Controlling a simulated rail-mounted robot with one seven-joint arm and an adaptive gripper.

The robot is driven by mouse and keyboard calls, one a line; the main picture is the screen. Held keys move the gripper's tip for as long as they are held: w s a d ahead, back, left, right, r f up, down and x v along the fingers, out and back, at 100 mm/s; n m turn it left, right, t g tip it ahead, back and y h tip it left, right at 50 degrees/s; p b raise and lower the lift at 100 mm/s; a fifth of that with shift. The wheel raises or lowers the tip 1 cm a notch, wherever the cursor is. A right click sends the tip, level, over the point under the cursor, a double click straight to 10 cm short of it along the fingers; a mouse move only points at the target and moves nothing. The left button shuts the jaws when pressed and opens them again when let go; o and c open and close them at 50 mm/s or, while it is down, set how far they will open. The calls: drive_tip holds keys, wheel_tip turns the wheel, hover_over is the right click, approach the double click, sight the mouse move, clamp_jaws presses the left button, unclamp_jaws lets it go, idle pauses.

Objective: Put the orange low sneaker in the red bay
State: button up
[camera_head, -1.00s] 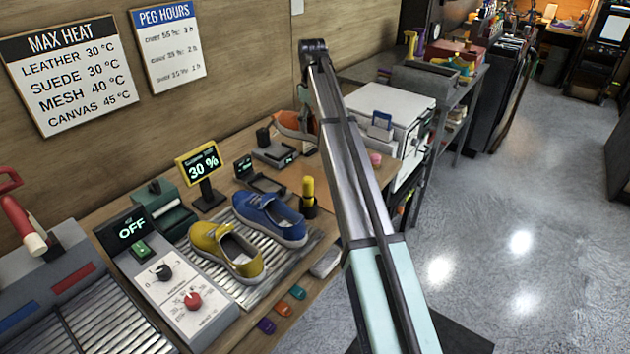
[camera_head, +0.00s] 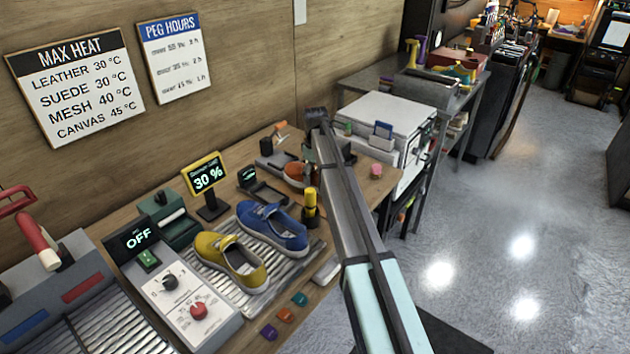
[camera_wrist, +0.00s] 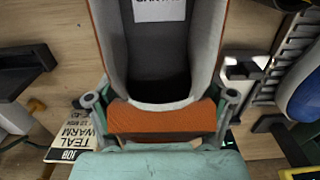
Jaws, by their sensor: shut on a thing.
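The orange low sneaker (camera_wrist: 162,118) fills the middle of the wrist view, its grey-lined opening facing the camera and a white label inside. My gripper (camera_wrist: 160,104) is shut on its orange heel end, one finger on each side. In the head view a small part of the orange sneaker (camera_head: 296,172) shows left of my arm, near the back of the bench; my arm hides the rest. I cannot tell whether it touches the bench. A red plate (camera_head: 83,289) and a blue plate (camera_head: 22,321) mark the grey ribbed unit at lower left. Its ribbed bed (camera_head: 100,325) looks empty where visible.
Yellow (camera_head: 230,260) and blue (camera_head: 272,226) shoes stand on a ribbed metal tray. A control box reading OFF (camera_head: 180,300), a 30 % sign (camera_head: 207,176) and a yellow-capped bottle (camera_head: 310,208) stand nearby. A job card (camera_wrist: 72,142) lies below my gripper.

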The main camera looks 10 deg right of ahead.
sight(315, 181)
drive_tip(key=shift+f+p, duration=0.3)
drive_tip(key=shift+f, duration=1.3)
drive_tip(key=shift+f, duration=0.1)
drive_tip(key=o, duration=1.3)
drive_tip(key=shift+o, duration=0.2)
wheel_tip(315, 181, up, 12)
drive_tip(key=b, duration=0.2)
drive_tip(key=shift+b, duration=0.3)
